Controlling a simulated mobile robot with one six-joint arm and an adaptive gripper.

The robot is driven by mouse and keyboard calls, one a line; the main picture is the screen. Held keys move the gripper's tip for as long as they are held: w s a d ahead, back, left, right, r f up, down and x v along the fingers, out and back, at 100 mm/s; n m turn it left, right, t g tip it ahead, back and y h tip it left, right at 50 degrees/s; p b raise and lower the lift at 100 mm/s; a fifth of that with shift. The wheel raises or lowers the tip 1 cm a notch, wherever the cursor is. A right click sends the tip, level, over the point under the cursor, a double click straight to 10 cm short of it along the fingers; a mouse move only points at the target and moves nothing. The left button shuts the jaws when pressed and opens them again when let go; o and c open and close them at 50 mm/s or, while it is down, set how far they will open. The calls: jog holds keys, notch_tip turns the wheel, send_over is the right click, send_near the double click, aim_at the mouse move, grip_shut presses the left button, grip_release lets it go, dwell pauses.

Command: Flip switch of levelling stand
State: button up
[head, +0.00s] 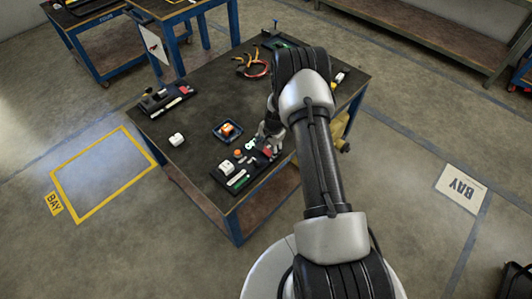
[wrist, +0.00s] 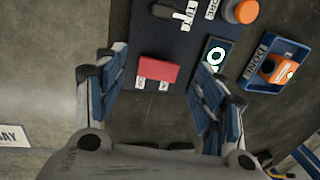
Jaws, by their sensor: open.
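A dark control panel (head: 226,181) lies along the front edge of the table; it also shows in the wrist view (wrist: 190,50). On it is a red block-like part (wrist: 158,72) with two small white labels at its lower edge, possibly a rocker switch. A black lever (wrist: 166,12) with a white label sits farther up the panel. Which one is the levelling stand's switch I cannot tell. My gripper (wrist: 166,58) is open and empty, its fingers on either side of the red part in the picture. Contact is not visible. In the head view my gripper (head: 271,139) is over the panel's right end.
A white block (head: 176,139), another dark stand (head: 160,101) and pliers (head: 252,66) lie on the table (head: 200,100).

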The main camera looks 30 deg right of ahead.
aim_at(267, 152)
jog(key=shift+w+a+f, duration=0.1)
jog(key=shift+w+f, duration=0.05)
jog(key=shift+f, duration=0.55)
jog(key=shift+w+f, duration=0.1)
jog(key=shift+f, duration=0.55)
jog(key=shift+c, duration=0.3)
jog(key=c, duration=1)
